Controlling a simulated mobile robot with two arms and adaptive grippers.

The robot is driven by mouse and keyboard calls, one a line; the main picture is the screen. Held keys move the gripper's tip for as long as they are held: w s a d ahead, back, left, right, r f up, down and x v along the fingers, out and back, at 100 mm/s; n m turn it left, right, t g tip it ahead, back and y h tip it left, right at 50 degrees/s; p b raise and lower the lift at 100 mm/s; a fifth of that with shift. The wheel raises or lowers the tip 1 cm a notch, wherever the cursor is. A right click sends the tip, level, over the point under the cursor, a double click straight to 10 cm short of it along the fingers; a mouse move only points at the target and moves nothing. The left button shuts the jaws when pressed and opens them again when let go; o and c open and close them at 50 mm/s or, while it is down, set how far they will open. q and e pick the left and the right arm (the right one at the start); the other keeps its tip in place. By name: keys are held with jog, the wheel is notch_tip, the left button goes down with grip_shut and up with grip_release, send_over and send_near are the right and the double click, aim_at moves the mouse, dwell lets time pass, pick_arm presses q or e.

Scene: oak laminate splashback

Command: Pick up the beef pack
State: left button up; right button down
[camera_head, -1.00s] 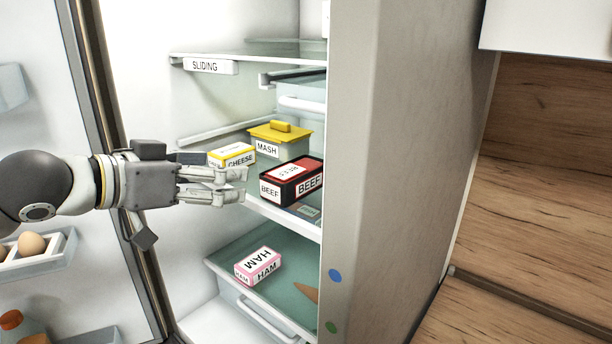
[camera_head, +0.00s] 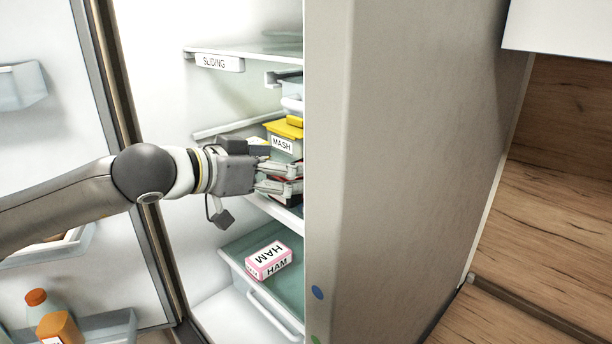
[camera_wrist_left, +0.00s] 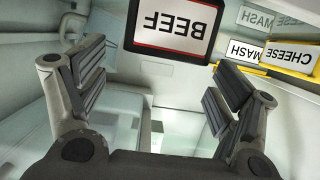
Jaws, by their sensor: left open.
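The beef pack (camera_wrist_left: 180,32) is a black box with a red-edged white label, which reads upside down in the left wrist view. It lies at the top of that view, beyond my open fingers and not between them. In the head view my left gripper (camera_head: 295,178) reaches into the fridge at the middle shelf and hides most of the pack. The left wrist view shows its two fingers (camera_wrist_left: 160,88) wide apart with nothing between them. Whether a finger touches the pack cannot be told. My right gripper is not in view.
The mash tub (camera_head: 283,144) with a yellow lid stands behind the gripper. The cheese box (camera_wrist_left: 290,57) is near the beef pack.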

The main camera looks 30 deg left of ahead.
pick_arm(q)
jog(key=p+x, duration=0.2)
jog(key=x, duration=0.2)
jog(key=shift+a+f, duration=0.1)
jog(key=shift+w+f, duration=0.15)
jog(key=shift+w, duration=0.15)
jog(key=shift+s, duration=0.15)
jog(key=shift+c, duration=0.2)
jog(key=c, duration=1.3)
jog(key=shift+c, duration=0.2)
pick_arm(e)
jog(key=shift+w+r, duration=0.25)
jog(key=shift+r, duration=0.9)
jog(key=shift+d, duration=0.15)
